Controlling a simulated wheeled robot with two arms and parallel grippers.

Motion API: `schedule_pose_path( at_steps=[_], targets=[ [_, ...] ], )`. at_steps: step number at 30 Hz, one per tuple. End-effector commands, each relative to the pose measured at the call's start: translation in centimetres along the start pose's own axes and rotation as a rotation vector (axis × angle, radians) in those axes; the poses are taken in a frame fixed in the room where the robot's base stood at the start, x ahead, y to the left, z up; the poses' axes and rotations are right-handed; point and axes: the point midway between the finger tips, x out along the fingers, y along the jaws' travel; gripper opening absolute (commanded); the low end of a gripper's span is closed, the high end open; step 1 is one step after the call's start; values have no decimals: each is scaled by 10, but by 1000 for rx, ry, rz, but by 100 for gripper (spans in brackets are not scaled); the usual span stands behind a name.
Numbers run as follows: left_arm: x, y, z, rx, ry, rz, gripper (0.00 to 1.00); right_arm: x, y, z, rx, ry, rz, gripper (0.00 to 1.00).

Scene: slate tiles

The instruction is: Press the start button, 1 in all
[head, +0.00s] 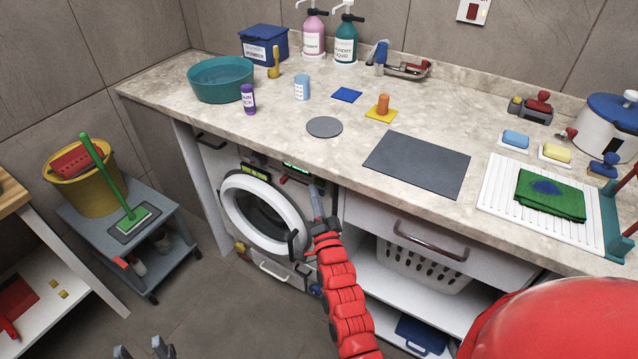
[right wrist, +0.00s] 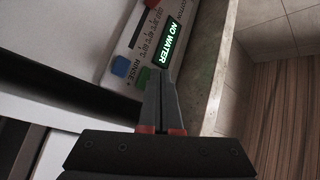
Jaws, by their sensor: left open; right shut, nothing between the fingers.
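The washing machine (head: 232,205) stands under the counter, with its round door shut. Its control panel shows in the right wrist view (right wrist: 118,40), with a lit display (right wrist: 170,42) reading "NO WATER". A blue button (right wrist: 121,66) sits by the label "RINSE+", a green button (right wrist: 140,78) is beside it, and a red button (right wrist: 151,3) is further along. I cannot read which is start. My right gripper (head: 313,188) is shut and empty, its tips (right wrist: 160,72) close to the display and green button; contact is unclear. My left gripper (head: 145,350) is open and empty, low over the floor.
The countertop (head: 290,105) overhangs the panel closely. A drawer (head: 430,240) and a white basket (head: 425,268) are right of the machine. A grey cart (head: 85,225) with a yellow bucket (head: 90,190) stands left. Floor before the machine is clear.

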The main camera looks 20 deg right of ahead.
Motion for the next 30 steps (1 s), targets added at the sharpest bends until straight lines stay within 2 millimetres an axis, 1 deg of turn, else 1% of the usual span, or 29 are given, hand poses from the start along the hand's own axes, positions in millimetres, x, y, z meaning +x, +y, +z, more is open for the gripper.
schedule_pose_path(
  at_steps=[9,30],
  targets=[
    [-8,0,1,0,0,0,50,5,4,-4,0,1,-1,0],
    [-10,0,2,0,0,0,50,8,6,-6,0,0,0,0]
  ],
)
